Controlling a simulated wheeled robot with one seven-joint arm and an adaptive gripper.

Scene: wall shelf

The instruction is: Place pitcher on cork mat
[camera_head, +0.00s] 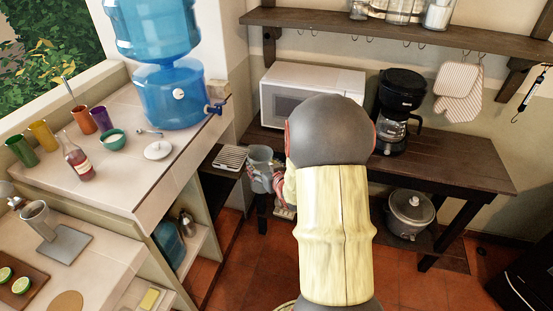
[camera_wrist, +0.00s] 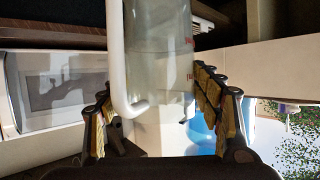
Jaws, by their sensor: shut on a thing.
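The pitcher (camera_head: 260,160) is a clear, greyish vessel with a white handle. It is held near the left end of the dark wooden table, and its lower part is partly hidden by my gripper (camera_head: 268,182). In the wrist view the pitcher (camera_wrist: 165,55) fills the middle, with its handle on the left. My gripper (camera_wrist: 160,115) is shut on the pitcher, one finger on each side. A round tan mat (camera_head: 66,302), which looks like the cork mat, lies flat on the tiled counter at the bottom left, cut by the frame edge. It is well apart from the pitcher.
A blue water dispenser (camera_head: 172,95) stands on the tiled counter (camera_head: 135,190) with cups, a bottle (camera_head: 77,160) and a green bowl (camera_head: 113,139). A board with cut limes (camera_head: 18,285) lies beside the mat. The table carries a microwave (camera_head: 310,82) and a coffee maker (camera_head: 398,105).

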